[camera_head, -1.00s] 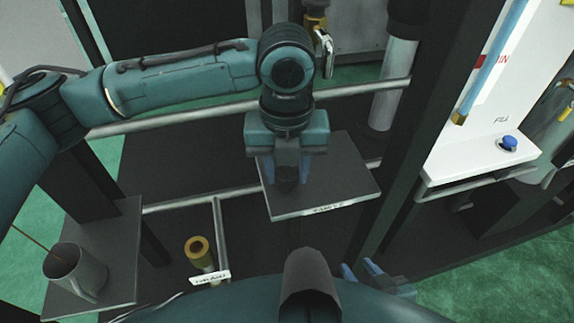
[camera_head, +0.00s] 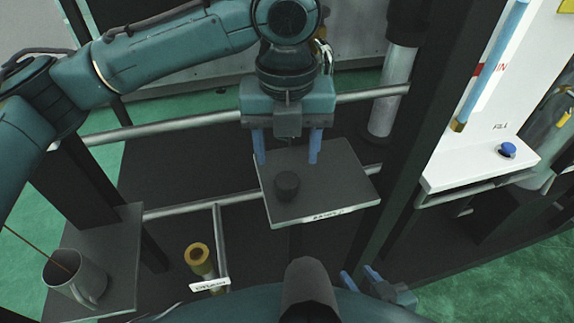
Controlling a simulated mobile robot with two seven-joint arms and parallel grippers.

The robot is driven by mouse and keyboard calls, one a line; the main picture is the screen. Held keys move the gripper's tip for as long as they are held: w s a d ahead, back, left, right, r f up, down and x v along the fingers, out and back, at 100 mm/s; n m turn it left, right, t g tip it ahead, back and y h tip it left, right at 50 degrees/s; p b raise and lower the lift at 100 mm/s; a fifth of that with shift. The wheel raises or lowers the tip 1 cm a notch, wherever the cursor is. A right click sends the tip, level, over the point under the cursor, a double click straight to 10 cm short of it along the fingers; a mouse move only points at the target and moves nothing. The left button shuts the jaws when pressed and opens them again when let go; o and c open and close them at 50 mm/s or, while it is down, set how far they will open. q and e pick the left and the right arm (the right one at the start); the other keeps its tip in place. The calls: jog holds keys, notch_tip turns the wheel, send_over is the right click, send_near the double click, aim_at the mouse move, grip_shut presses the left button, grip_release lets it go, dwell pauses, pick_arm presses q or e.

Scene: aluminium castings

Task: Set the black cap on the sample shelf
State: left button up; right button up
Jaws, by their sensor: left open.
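The black cap (camera_head: 287,184) stands on a small dark square shelf (camera_head: 340,190) with a white label on its front edge, left of the shelf's middle.
A grey mug (camera_head: 76,278) with a thin stick stands on another dark shelf at lower left. A brass fitting (camera_head: 199,258) with a label is near the bottom middle. A white ledge (camera_head: 470,172) with a blue cap (camera_head: 508,150) is at right. Dark posts and metal rails surround the shelf.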

aim_at(287, 182)
pick_arm(q)
notch_tip(287, 182, up, 6)
jog(key=shift+f, duration=0.25)
dwell(0.4)
